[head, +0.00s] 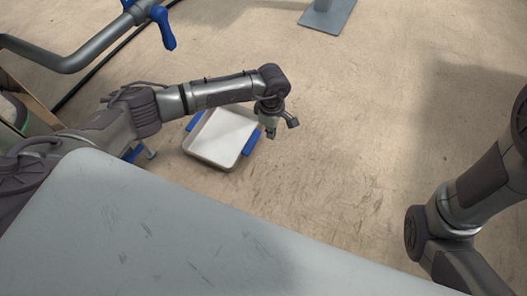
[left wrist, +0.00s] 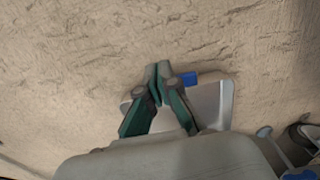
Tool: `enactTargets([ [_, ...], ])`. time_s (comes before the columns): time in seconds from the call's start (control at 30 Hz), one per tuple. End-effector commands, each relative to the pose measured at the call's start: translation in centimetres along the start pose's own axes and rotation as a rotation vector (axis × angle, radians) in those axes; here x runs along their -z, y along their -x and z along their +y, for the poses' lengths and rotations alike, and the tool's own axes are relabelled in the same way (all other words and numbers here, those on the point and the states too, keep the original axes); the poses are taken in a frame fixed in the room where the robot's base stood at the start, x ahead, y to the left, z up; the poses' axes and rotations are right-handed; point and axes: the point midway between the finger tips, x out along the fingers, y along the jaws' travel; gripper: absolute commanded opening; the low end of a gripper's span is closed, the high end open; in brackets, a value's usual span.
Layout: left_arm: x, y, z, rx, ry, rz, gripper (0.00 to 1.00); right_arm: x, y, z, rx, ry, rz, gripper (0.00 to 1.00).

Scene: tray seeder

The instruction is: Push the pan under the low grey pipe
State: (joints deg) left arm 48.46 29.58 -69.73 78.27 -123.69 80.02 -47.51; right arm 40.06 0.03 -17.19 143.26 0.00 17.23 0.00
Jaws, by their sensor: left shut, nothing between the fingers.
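The pan (head: 207,160) is a shallow, pale tray with blue handles on two sides. It lies on the floor, left of centre in the head view, partly behind my left forearm. In the left wrist view the pan (left wrist: 226,102) is partly hidden behind the gripper. My left gripper (head: 271,134) is shut and empty, pointing down just right of the pan, by its right blue handle. It also shows in the left wrist view (left wrist: 158,72). I cannot tell whether it touches the pan. The grey pipe (head: 90,50) bends across the upper left. My right gripper is out of view.
Blue valve handles (head: 163,27) sit on the pipe. A black hose (head: 95,72) runs along the floor behind it. A grey foot plate (head: 327,16) stands at the top. The floor (head: 350,130) right of the pan is clear.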

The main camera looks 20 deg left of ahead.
Motion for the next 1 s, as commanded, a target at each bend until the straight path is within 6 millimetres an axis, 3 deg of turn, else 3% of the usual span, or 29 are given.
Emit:
enactTargets([
  [0.17, 0.4, -2.2, -0.1, 0.003, -0.012, 0.019, 0.00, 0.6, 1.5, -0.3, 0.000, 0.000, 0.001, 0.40],
  [0.57, 0.4, -10.7, -0.1, 0.001, -0.009, 0.015, 0.00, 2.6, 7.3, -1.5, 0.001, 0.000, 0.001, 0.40],
  [0.8, 3.6, -10.3, 0.0, -0.001, -0.008, 0.014, 0.00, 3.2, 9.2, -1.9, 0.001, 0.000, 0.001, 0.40],
  [1.0, 4.4, -9.9, 0.0, 0.000, -0.008, 0.013, 0.00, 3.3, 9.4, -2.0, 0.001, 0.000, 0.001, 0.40],
])
